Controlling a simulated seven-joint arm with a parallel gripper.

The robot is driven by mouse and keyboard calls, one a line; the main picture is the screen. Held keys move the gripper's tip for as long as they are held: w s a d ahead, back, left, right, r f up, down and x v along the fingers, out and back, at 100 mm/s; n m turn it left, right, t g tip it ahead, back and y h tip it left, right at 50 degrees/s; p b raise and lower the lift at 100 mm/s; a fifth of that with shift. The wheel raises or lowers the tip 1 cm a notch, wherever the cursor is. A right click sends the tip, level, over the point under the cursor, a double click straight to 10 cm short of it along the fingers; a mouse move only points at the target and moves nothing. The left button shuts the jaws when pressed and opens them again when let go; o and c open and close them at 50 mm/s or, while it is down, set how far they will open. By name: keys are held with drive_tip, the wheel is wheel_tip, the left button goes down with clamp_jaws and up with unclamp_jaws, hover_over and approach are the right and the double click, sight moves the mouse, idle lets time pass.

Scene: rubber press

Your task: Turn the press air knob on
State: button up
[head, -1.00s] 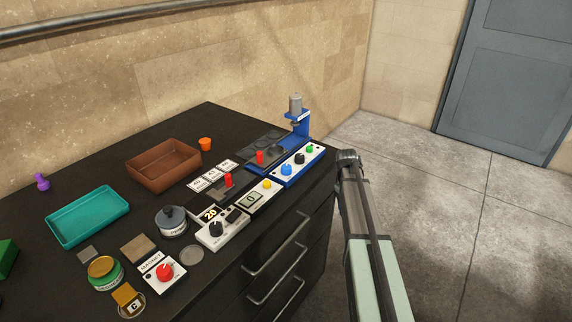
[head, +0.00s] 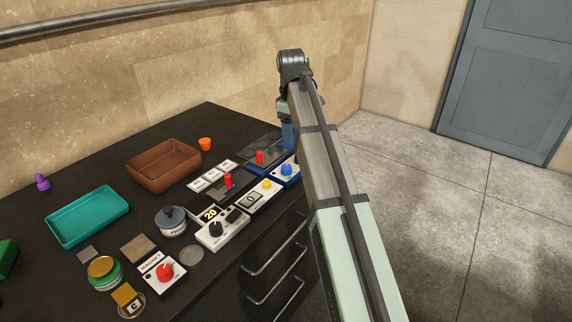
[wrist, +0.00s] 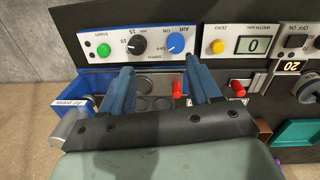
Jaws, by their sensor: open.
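The press panel (wrist: 132,45) is white on a blue base, and shows upside down in the wrist view. Its blue air knob (wrist: 176,45), beside AIR, ON and OFF lettering, sits at one end; I cannot tell its setting for sure. The blue knob also shows in the head view (head: 287,169), just left of my arm. My gripper (wrist: 159,68) is open and empty, its two blue fingers pointing toward the panel. The knob lies ahead of the fingertips, nearer the right finger, and looks apart from them.
A black depth knob (wrist: 137,46) and a green button (wrist: 103,50) share the panel. A gauge box with a yellow button (wrist: 218,46) adjoins it. Red-handled levers (wrist: 237,88) stand near the fingers. Trays (head: 163,166) lie farther left.

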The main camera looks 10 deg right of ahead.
sight(286, 166)
drive_tip(key=shift+n, duration=0.4)
drive_tip(key=f, duration=0.4)
drive_tip(key=a+f, duration=0.1)
drive_tip(key=f, duration=0.3)
drive_tip(key=a+f, duration=0.1)
drive_tip(key=f, duration=0.3)
drive_tip(key=shift+s+a, duration=0.2)
drive_tip(key=shift+s, duration=0.1)
drive_tip(key=c, duration=1)
